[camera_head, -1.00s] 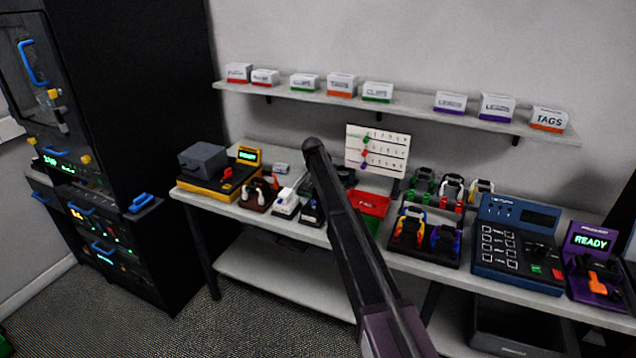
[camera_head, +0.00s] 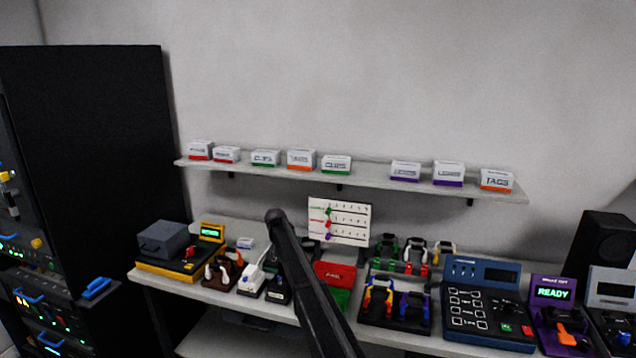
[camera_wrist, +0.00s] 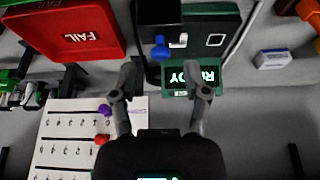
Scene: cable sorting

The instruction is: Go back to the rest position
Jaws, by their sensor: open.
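My gripper (camera_wrist: 164,88) is open and empty in the wrist view, with its two fingers spread apart over the bench. Between and beyond its fingertips is a dark device with a green READY display (camera_wrist: 190,75). In the head view my dark arm rises from the bottom centre in front of the bench, and the gripper's fingers cannot be made out there. A red FAIL tray (camera_head: 334,272) is just right of the arm, and it also shows in the wrist view (camera_wrist: 35,25). A white chart (camera_head: 339,221) stands behind the tray.
The bench (camera_head: 172,292) holds several devices and cable holders. A blue tester (camera_head: 490,303) and a purple READY unit (camera_head: 552,293) stand at right. A wall shelf (camera_head: 375,182) carries several labelled boxes. A black cabinet (camera_head: 110,150) stands at left.

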